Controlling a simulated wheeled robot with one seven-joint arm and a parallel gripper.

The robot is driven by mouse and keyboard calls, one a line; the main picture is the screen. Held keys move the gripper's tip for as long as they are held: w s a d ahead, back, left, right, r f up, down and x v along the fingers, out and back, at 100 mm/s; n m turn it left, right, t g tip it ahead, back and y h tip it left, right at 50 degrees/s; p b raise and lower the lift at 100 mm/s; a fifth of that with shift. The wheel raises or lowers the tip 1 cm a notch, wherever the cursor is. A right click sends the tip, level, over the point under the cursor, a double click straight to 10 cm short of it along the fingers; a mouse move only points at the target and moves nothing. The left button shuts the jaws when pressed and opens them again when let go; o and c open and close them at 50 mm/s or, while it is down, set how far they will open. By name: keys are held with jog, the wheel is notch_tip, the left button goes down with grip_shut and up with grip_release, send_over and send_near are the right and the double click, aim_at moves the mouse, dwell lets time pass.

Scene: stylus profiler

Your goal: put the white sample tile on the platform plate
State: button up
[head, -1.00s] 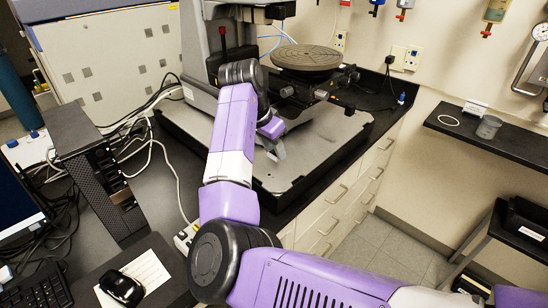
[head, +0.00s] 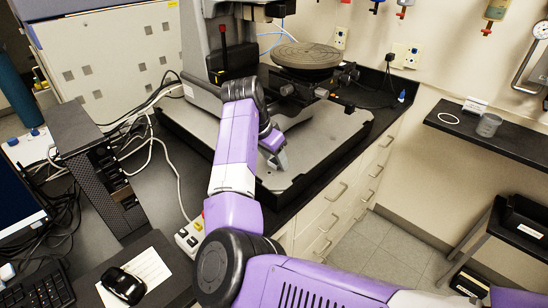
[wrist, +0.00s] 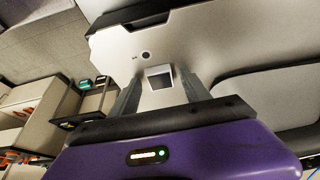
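The round grey platform plate (head: 305,56) stands raised on its stage at the back of the profiler. My gripper (head: 279,161) is low over the profiler's flat grey base, in front of and below the plate. In the wrist view my gripper (wrist: 160,92) is open, with its two fingers well apart. A small square piece (wrist: 160,78) with a pale rim and a grey face shows between the fingers, toward their tips; it looks like the sample tile. Whether it touches a finger I cannot tell. In the head view the tile is not visible, probably hidden by my gripper.
The profiler's grey base (head: 325,140) has free room to the right of my gripper. The profiler's column (head: 228,45) rises behind my arm. Cables lie on the left.

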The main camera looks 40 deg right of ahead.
jog(key=b+v, duration=0.2)
jog(key=v, duration=1)
jog(key=shift+r, duration=0.25)
